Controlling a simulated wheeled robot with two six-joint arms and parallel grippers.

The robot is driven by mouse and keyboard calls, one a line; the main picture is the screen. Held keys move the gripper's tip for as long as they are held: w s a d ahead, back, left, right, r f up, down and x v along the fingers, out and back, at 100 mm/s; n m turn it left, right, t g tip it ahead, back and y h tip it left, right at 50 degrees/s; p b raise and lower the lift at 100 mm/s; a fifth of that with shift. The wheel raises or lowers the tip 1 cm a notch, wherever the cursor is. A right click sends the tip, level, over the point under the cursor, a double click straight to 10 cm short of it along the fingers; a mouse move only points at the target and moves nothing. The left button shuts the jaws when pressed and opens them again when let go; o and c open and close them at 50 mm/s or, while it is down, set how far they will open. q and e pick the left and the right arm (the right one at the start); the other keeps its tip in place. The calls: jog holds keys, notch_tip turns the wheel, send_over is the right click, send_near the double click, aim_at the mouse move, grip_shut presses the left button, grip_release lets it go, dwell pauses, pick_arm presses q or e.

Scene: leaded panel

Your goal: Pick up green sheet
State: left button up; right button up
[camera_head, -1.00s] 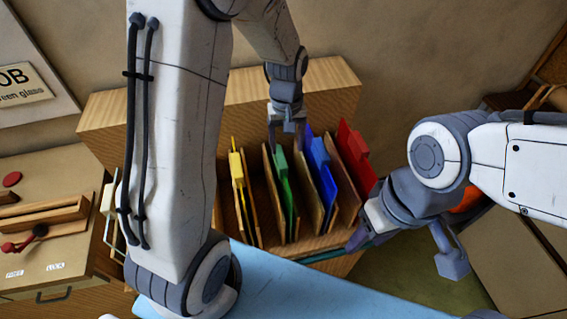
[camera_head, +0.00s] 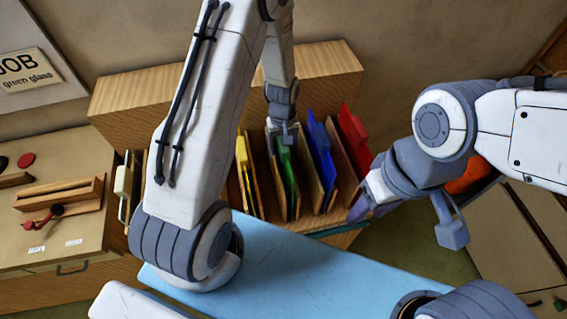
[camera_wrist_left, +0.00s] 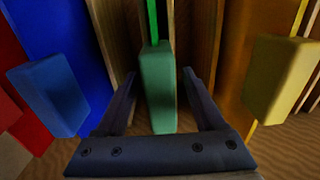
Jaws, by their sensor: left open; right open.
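The green sheet (camera_head: 289,176) stands upright in a slot of the wooden rack, between wooden dividers. Its thick green tab (camera_wrist_left: 158,88) shows in the left wrist view between the two fingers of my left gripper (camera_wrist_left: 160,84), which is open. In the camera_head view my left gripper (camera_head: 284,136) is down at the top of the green sheet and covers part of its tab. My right gripper (camera_head: 408,218) is open and empty, to the right of the rack.
A yellow sheet (camera_head: 246,170) stands left of the green one. A blue sheet (camera_head: 321,155) and a red sheet (camera_head: 355,145) stand to its right. A light blue surface (camera_head: 300,275) lies in front. A wooden cabinet (camera_head: 60,220) stands at the left.

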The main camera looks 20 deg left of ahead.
pick_arm(q)
jog(key=shift+f, duration=0.25)
grip_shut()
jog(key=shift+w, duration=0.1)
jog(key=shift+r, duration=0.25)
